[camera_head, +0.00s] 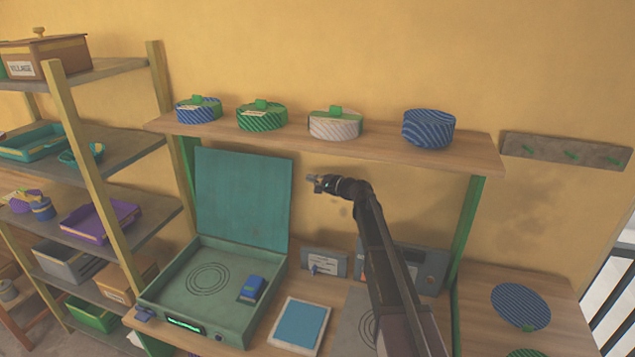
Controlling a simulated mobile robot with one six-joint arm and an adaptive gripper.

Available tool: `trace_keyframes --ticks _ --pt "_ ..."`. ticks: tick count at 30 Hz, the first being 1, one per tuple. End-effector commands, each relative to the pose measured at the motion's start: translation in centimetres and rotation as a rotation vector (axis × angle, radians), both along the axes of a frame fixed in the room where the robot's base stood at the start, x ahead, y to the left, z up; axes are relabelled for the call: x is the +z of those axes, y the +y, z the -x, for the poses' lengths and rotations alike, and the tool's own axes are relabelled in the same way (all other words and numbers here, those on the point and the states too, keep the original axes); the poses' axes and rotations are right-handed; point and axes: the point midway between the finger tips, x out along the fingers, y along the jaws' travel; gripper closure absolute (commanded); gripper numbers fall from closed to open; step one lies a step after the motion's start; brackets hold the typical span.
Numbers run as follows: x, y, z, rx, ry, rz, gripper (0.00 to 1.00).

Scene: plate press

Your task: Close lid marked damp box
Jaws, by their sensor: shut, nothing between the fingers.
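A teal box (215,319) stands on the work table at the left, with its teal lid (243,198) upright at the back, fully raised. A small blue item (252,288) sits inside the box on the right, next to ring marks on its floor. A lit green strip shows on the box's front. No "damp box" marking is readable from here. My gripper (314,184) is shut and empty, in the air to the right of the raised lid, apart from it. My arm reaches up from the lower right and hides part of the table behind it.
A wooden shelf (380,149) above holds several round patterned containers. A blue pad (300,323) lies right of the box, with a small grey panel (324,264) behind it. A shelving rack (88,150) stands at the left. A striped round lid (520,305) lies at the right.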

Motion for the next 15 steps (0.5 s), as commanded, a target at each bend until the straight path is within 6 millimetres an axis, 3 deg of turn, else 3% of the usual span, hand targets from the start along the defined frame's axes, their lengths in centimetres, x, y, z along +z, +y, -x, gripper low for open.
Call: trace_keyframes --ticks 11,15 --pt "-0.6 4.7 -3.8 0.001 0.000 0.001 1.00" --pt "0.1 5.3 -1.9 0.000 0.000 0.001 1.00"
